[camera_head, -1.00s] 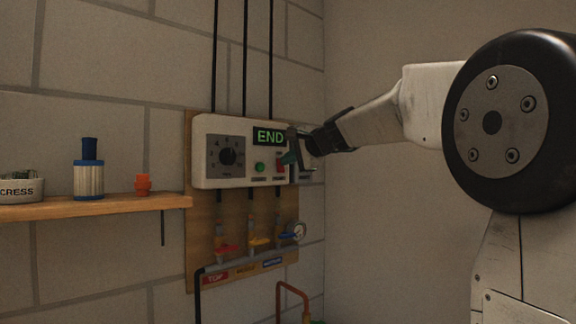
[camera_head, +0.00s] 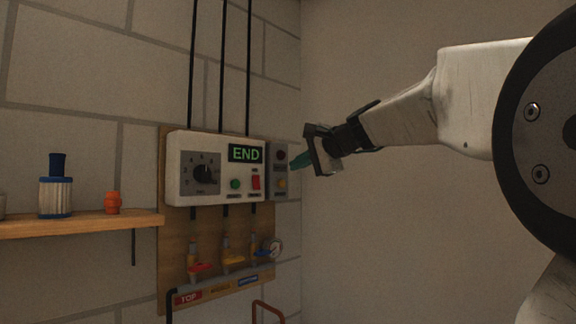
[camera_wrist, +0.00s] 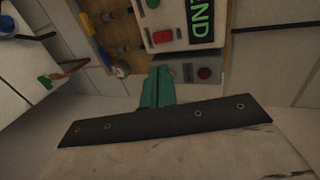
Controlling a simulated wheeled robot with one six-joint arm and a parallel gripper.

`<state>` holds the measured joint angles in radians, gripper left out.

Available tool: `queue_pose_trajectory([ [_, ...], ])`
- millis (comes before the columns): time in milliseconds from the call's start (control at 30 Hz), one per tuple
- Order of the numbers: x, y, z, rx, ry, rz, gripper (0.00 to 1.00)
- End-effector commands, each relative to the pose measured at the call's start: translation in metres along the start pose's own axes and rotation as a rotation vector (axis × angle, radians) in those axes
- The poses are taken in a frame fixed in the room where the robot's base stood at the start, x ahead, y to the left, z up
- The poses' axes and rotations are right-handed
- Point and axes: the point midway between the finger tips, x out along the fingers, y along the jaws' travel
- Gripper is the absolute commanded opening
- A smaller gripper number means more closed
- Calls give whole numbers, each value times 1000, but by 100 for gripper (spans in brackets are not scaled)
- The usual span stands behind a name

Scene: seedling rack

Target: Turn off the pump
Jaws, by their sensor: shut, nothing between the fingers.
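The white control box (camera_head: 215,167) hangs on a wooden board on the wall. Its display (camera_head: 245,153) reads END in green. It carries a black dial (camera_head: 204,174), a green button (camera_head: 235,184) and a red switch (camera_head: 256,182); the red switch also shows in the wrist view (camera_wrist: 162,36). A grey side box (camera_head: 280,168) with a dark round part and a yellowish one is at its right. My gripper (camera_head: 295,163) is shut and empty, its green fingertips just right of the grey box in the head view. I cannot tell whether they touch it.
Below are valves with red, yellow and blue handles (camera_head: 200,267) and a gauge (camera_head: 273,246). A wooden shelf (camera_head: 80,224) at left holds a blue-capped filter (camera_head: 56,188) and an orange fitting (camera_head: 113,203). The wall right of the box is bare.

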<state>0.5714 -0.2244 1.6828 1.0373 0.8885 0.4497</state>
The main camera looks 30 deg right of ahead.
Motion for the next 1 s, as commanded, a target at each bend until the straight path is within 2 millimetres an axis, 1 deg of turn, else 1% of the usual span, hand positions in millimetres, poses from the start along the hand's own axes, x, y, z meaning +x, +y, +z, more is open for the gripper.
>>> queue_pose_trajectory([
  [100, 0, 1, 0, 0, 1, -2, 0],
  [233, -1, 8, 5, -4, 5, -15, 0],
  [467, 0, 8, 4, -5, 5, -15, 0],
  [567, 4, 8, 5, -5, 4, -15, 0],
  [667, 16, 8, 5, -4, 3, -14, 0],
  [767, 34, 8, 5, -5, 1, -14, 0],
  [1000, 87, 7, 4, -4, 2, -14, 0],
])
